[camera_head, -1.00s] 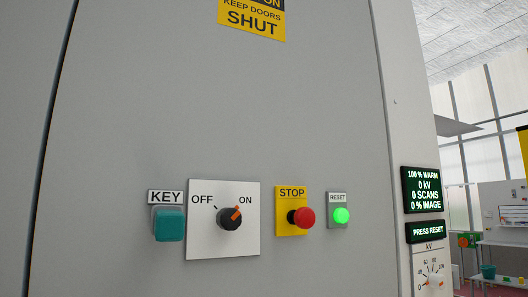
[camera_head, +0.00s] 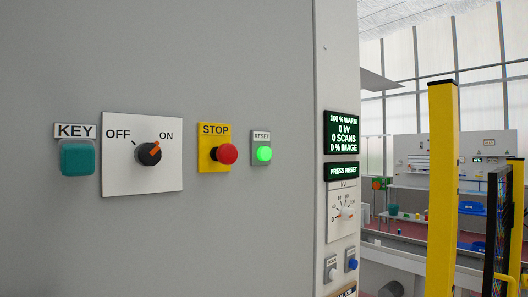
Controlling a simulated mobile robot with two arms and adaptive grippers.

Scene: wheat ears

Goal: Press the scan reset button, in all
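The lit green reset button (camera_head: 264,154) sits on a small grey plate labelled RESET (camera_head: 261,135), on the grey cabinet front in the middle of the view. A display (camera_head: 341,132) to its right reads 100 % WARM, 0 kV, 0 SCANS, 0 % IMAGE. A smaller panel (camera_head: 341,170) below it reads PRESS RESET. Lower down are a grey-white button (camera_head: 331,273) and a blue button (camera_head: 352,264); their labels are too small to read surely. Neither of my grippers is in view.
Left of the reset button are a red STOP button (camera_head: 227,154), a rotary switch (camera_head: 149,153) turned to ON, and a teal key block (camera_head: 77,158). A kV dial (camera_head: 346,214) is under the display. A yellow post (camera_head: 441,190) stands at right.

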